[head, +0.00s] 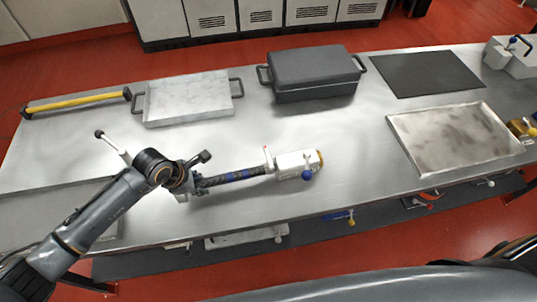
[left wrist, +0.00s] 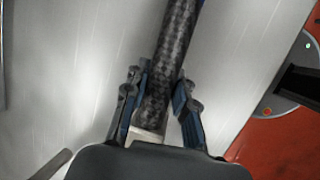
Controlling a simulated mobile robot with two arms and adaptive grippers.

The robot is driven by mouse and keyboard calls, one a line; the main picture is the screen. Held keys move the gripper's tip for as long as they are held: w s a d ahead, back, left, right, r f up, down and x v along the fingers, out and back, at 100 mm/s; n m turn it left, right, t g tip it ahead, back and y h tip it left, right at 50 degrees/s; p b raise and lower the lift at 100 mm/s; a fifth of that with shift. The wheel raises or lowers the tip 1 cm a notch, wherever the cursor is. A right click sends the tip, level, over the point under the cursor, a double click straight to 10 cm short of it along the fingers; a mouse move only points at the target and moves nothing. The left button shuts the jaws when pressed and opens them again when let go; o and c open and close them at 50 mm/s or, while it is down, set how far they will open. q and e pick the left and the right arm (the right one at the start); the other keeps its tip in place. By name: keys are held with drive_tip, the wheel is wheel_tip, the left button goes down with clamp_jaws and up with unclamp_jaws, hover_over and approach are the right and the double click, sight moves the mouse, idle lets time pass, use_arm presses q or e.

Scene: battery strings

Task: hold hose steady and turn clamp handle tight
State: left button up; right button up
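A dark braided hose (head: 235,176) lies along the front of the metal table, its right end at a white clamp block (head: 295,164). A blue-knobbed clamp handle (head: 307,174) sits on the block's front right. My left gripper (head: 205,184) is at the hose's left part, apart from the handle. In the left wrist view, the hose (left wrist: 165,70) runs between the fingers of my left gripper (left wrist: 158,85). The fingers are drawn in close on both its sides, seemingly shut on it; contact is partly hidden. My right gripper is not in view.
A marble slab tray (head: 190,100), a dark lidded box (head: 315,72) and a black mat (head: 427,73) stand at the back. A shallow metal tray (head: 455,137) lies to the right. A yellow bar (head: 75,102) lies back left.

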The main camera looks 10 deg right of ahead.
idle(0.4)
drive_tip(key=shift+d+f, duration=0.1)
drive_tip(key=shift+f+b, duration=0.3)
drive_tip(key=shift+b, duration=0.05)
idle(0.8)
idle(0.5)
